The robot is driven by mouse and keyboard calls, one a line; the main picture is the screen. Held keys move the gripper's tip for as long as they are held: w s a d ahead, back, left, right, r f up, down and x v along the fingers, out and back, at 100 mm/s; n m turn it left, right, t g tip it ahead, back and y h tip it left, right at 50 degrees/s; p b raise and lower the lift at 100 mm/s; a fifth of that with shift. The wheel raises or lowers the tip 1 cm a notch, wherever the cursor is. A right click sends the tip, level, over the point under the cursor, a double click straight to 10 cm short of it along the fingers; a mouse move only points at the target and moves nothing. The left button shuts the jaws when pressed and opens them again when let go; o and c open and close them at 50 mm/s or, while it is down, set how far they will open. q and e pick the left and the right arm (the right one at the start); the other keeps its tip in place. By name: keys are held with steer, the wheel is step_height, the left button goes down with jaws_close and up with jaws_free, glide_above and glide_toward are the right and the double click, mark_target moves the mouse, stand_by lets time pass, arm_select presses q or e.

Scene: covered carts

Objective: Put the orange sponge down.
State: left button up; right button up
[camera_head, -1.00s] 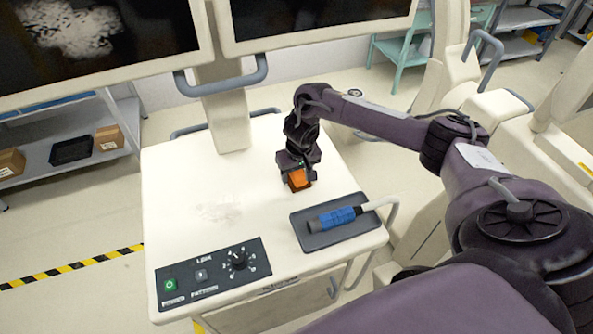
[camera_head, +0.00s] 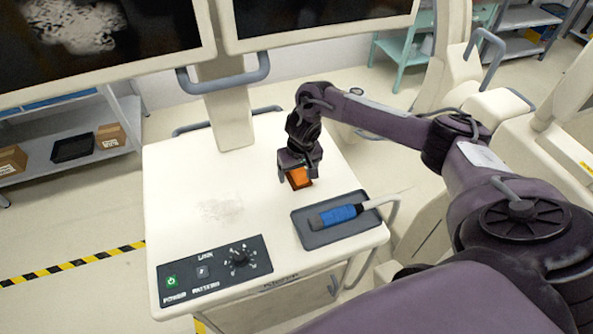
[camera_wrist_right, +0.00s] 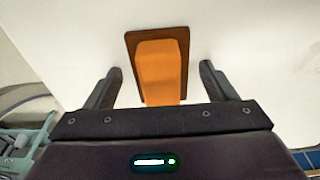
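The orange sponge (camera_head: 299,178) is on the white top of the cart (camera_head: 190,180), behind the grey tray. My right gripper (camera_head: 298,173) is right above and around it, pointing down. In the right wrist view the sponge (camera_wrist_right: 160,75), orange with a darker brown border, lies between the two fingers of my right gripper (camera_wrist_right: 160,70). A gap shows on each side, so the gripper is open and not clamping it. The sponge's near end is hidden by the gripper body. My left gripper is out of view.
A grey tray (camera_head: 312,238) holding a blue-gripped tool (camera_head: 338,214) is at the cart's right front. A control panel (camera_head: 214,270) with a knob is at the left front. Monitors (camera_head: 100,40) on a column stand behind. The cart top's left and middle are clear.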

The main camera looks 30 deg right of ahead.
mark_target(300, 170)
steer(key=shift+s+d+f, duration=0.1)
steer(key=shift+s+f, duration=0.1)
steer(key=shift+f, duration=0.05)
steer(key=shift+w+b, duration=0.1)
steer(key=shift+b, duration=0.3)
step_height(300, 170, up, 4)
steer(key=shift+f+b, duration=0.1)
steer(key=shift+b, duration=0.65)
steer(key=r, duration=0.1)
steer(key=r+p, duration=0.1)
steer(key=r, duration=0.1)
steer(key=r+p, duration=0.1)
steer(key=r, duration=0.1)
steer(key=shift+s, duration=0.3)
